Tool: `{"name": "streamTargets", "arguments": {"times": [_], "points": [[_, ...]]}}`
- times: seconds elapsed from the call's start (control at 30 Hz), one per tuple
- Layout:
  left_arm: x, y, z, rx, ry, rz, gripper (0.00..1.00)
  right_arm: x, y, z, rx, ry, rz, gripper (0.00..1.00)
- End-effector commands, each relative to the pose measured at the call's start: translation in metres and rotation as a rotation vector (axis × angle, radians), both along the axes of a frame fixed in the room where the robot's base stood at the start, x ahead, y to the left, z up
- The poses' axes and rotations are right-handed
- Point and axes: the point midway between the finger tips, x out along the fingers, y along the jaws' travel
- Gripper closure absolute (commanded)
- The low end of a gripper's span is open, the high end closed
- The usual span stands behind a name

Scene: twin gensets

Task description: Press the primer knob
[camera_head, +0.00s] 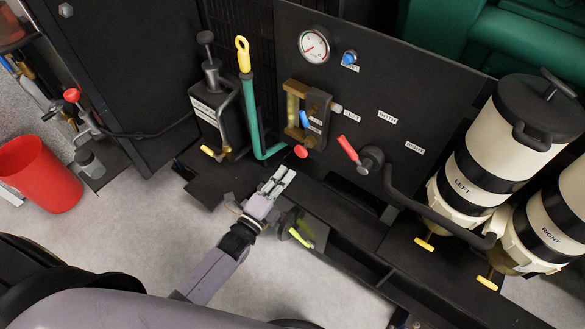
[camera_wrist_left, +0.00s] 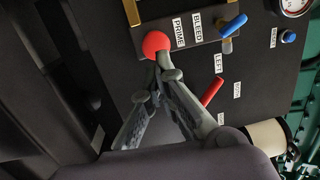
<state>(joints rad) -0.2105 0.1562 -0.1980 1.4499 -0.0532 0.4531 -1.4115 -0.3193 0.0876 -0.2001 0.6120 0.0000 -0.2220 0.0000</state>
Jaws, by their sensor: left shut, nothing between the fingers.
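The primer knob is a round red knob (camera_head: 301,151) low on the pump block of the black panel. In the left wrist view, the red knob (camera_wrist_left: 155,43) sits beside the PRIME label. My left gripper (camera_head: 284,174) is shut and empty, just below and left of the knob in the head view. In the left wrist view, its closed fingertips (camera_wrist_left: 166,62) overlap the knob's lower right edge. I cannot tell whether they touch it. My right gripper is not in view.
A red-handled selector valve (camera_head: 349,149) and a blue bleed lever (camera_wrist_left: 233,24) are near the knob. White filter canisters (camera_head: 480,165) stand at the right. A red bin (camera_head: 40,174) is at the left.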

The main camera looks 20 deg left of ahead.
Motion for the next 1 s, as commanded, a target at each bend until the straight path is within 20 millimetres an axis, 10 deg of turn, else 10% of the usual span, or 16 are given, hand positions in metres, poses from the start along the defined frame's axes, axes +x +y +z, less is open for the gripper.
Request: {"name": "streamTargets", "arguments": {"times": [0.33,1.0], "points": [[-0.054,0.014,-0.007,0.001,0.002,0.0,1.0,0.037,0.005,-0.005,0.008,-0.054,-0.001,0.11],[-0.06,0.016,-0.007,0.001,0.002,0.0,1.0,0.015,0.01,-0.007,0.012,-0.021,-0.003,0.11]]}}
